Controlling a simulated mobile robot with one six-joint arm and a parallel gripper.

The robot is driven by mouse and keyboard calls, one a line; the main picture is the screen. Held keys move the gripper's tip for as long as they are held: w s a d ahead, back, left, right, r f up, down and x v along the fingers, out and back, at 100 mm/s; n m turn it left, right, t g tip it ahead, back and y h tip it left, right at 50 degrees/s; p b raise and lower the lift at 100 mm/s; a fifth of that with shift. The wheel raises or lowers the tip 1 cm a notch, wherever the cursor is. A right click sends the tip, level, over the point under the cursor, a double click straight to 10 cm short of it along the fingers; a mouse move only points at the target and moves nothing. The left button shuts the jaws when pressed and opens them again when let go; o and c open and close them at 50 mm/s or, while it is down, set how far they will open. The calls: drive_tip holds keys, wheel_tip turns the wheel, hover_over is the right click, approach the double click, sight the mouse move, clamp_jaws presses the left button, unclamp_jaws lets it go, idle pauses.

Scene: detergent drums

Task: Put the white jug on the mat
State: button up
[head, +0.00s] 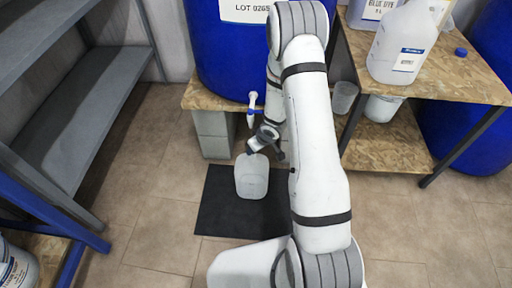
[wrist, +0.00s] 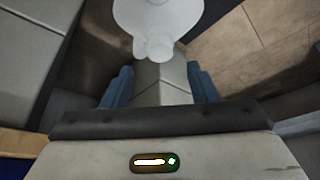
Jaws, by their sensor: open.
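A white, translucent jug (head: 252,178) appears upright on the black mat (head: 216,212), on its back half. My gripper (head: 262,142) is just above the jug's top in the head view. In the wrist view the jug (wrist: 158,16) is at the top centre, with its neck toward me. My gripper's blue fingers (wrist: 160,70) are apart, with nothing held between them, and the neck lies just beyond their tips. My arm covers part of the mat's right side.
A blue drum (head: 225,60) with a tap (head: 252,108) stands on a wooden stand behind the mat. A larger labelled jug (head: 398,50) stands on the right table (head: 470,85). Grey shelves (head: 85,120) are at left. The tiled floor in front of the mat is clear.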

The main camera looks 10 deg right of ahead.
drive_tip(key=p+v, duration=0.1)
drive_tip(key=v, duration=0.2)
drive_tip(key=shift+s+r, duration=0.1)
drive_tip(key=shift+r, duration=0.15)
drive_tip(key=shift+d, duration=0.1)
